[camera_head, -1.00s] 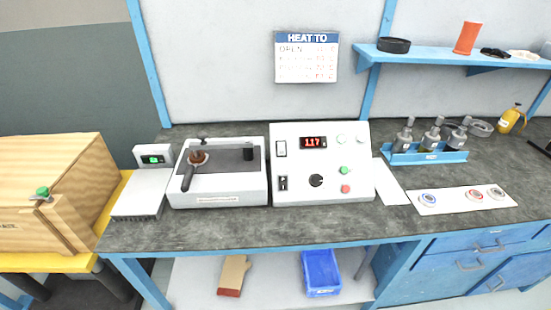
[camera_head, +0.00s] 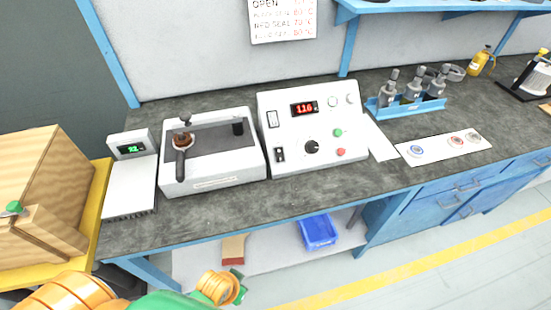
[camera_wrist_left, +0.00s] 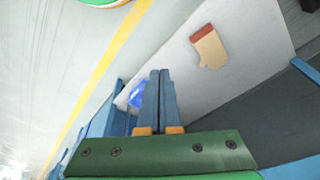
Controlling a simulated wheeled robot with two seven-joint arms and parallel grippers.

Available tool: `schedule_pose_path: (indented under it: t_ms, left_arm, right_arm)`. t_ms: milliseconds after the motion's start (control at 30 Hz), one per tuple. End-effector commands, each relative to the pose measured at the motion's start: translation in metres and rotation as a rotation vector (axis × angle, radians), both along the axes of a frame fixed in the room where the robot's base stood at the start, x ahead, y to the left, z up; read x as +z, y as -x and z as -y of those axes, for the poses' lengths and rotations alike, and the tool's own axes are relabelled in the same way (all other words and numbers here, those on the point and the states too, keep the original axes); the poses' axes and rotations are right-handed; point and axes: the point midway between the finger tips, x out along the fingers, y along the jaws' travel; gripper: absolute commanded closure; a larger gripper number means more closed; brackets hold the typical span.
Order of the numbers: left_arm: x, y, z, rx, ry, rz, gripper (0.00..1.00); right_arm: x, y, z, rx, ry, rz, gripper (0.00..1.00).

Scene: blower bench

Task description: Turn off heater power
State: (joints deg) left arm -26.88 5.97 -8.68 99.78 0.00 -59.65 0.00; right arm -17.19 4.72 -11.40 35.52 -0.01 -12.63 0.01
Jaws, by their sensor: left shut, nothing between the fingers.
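The heater control box (camera_head: 314,128) is a white panel on the bench in the head view. Its red display (camera_head: 304,108) reads about 116. It has a rocker switch (camera_head: 272,119) at upper left, a second black switch (camera_head: 280,154) below it, a black knob (camera_head: 311,147), a green button (camera_head: 337,133) and a red button (camera_head: 341,152). I cannot tell the switch positions. In the left wrist view my left gripper (camera_wrist_left: 160,75) is shut and empty, its two blue fingers together, over the lower shelf. In the head view only my left arm shows, at the bottom left, below the bench edge.
Left of the box stand a white device with a dark-handled tool (camera_head: 181,150) and a scale (camera_head: 131,180). A wooden crate (camera_head: 60,185) is at far left. A blue tool rack (camera_head: 405,106) is to the right. The bench front is clear.

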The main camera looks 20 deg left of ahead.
Motion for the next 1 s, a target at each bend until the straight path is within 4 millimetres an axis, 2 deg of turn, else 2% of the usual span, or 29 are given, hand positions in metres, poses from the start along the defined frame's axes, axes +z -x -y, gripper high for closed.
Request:
schedule_pose_path:
  t_ms: [33, 167, 233, 300, 400, 500, 600, 700, 800, 1000]
  left_arm:
    - [0.025, -0.006, 0.001, 0.002, 0.003, 0.018, 1.0]
    - [0.088, -0.02, -0.001, -0.011, -0.004, 0.071, 1.0]
    - [0.127, -0.034, -0.005, -0.057, -0.022, 0.14, 1.0]
    - [0.165, -0.063, -0.011, -0.185, -0.071, 0.277, 1.0]
    - [0.2, -0.11, -0.013, -0.416, -0.165, 0.489, 1.0]
    - [0.23, -0.148, -0.011, -0.628, -0.261, 0.669, 1.0]
    - [0.256, -0.175, -0.011, -0.803, -0.352, 0.81, 1.0]
    - [0.276, -0.19, -0.011, -0.924, -0.419, 0.901, 1.0]
    - [0.285, -0.196, -0.011, -0.979, -0.451, 0.942, 1.0]
    - [0.286, -0.196, -0.01, -0.987, -0.454, 0.95, 1.0]
  right_arm:
    - [0.007, 0.0, 0.0, 0.0, 0.0, 0.0, 0.5]
    - [0.016, 0.0, 0.0, 0.0, 0.0, 0.0, 0.5]
    - [0.02, 0.0, 0.0, 0.0, -0.001, 0.0, 0.5]
    - [0.023, 0.0, -0.001, 0.0, -0.001, 0.0, 0.5]
    - [0.023, 0.0, -0.001, 0.0, -0.002, 0.0, 0.5]
    - [0.022, 0.0, -0.002, -0.001, -0.003, -0.001, 0.5]
    - [0.022, 0.0, -0.003, -0.001, -0.004, 0.0, 0.5]
    - [0.022, 0.0, -0.003, 0.0, -0.005, 0.0, 0.5]
    - [0.022, 0.0, -0.003, 0.0, -0.005, 0.0, 0.5]
    - [0.022, 0.0, -0.003, 0.0, -0.005, 0.0, 0.5]
